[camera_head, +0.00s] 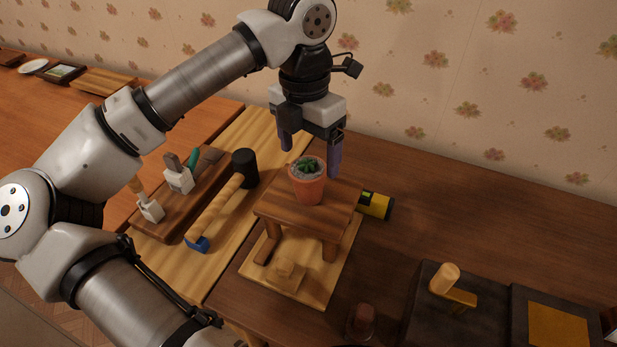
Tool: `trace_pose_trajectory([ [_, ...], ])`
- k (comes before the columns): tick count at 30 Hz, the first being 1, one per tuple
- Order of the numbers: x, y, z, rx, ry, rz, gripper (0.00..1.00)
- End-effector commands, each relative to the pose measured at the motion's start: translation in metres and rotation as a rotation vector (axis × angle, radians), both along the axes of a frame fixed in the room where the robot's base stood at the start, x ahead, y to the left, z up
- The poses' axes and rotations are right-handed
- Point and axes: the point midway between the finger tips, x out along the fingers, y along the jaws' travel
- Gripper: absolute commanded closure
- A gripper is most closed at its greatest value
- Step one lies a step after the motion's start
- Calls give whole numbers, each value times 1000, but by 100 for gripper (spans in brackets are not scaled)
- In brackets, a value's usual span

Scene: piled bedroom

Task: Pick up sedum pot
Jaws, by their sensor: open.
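The sedum pot (307,188) is a small terracotta pot with a green succulent in grey gravel. It stands upright on a small wooden stool (285,213). My gripper (309,158) is open and points down at the pot. One finger is at the left of the pot's top and the other at its right. The fingertips are around the height of the plant and rim in this view. Whether they touch the pot cannot be told. Nothing is held.
The stool stands on a light wooden board (318,290). A mallet (218,205) and a dark board (178,222) with tools lie left. A yellow-black object (376,205) lies right of the stool. Dark boxes (423,318) are at front right. The patterned wall (440,80) is behind.

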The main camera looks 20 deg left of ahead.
Motion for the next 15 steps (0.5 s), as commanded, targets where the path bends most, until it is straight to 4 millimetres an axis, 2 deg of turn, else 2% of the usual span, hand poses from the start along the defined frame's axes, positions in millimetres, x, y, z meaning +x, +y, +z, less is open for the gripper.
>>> trace_pose_trajectory([
  [8, 0, -1, -21, -3, 0, -1, 17],
  [15, 1, -2, -56, -2, 1, -1, 17],
])
